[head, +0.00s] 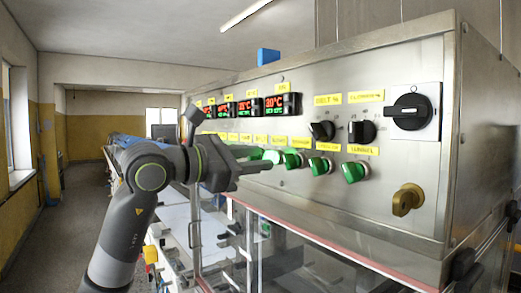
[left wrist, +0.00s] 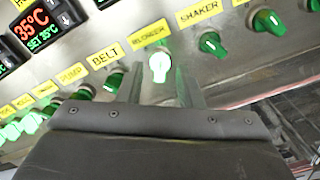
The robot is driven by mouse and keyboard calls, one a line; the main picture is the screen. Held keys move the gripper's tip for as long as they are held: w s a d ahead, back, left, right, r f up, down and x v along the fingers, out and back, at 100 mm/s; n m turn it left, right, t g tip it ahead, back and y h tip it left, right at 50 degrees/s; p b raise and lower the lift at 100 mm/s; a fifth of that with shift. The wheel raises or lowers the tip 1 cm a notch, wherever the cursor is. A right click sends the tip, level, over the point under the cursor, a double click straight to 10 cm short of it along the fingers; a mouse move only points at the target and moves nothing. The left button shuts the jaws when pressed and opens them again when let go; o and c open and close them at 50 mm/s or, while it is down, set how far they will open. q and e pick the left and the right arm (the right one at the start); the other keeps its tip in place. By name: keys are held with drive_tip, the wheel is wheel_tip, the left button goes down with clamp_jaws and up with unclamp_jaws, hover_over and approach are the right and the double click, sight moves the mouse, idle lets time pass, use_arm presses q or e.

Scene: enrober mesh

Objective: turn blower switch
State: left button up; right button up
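A row of green knob switches runs along the steel control panel (head: 390,65), each with a yellow label. In the left wrist view a pale, bright green switch (left wrist: 159,66) sits straight ahead, between my two fingers; its label (left wrist: 151,33) is too blurred to read surely. It is between the BELT switch (left wrist: 113,82) and the SHAKER switch (left wrist: 212,44). I cannot read a blower label. My left gripper (head: 262,162) is at the green row, fingers apart and pointing at the panel (left wrist: 162,85); contact is not clear. My right gripper is not in view.
Above the row are red and green temperature displays (head: 274,106), two black knobs (head: 361,131) and a large black rotary switch (head: 410,111). A brass key-like knob (head: 407,200) sticks out at lower right. A glass-sided enclosure (head: 290,255) lies below the panel. The aisle (head: 85,200) at left is free.

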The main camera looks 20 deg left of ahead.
use_arm(q)
drive_tip(key=shift+x, duration=0.85)
clamp_jaws()
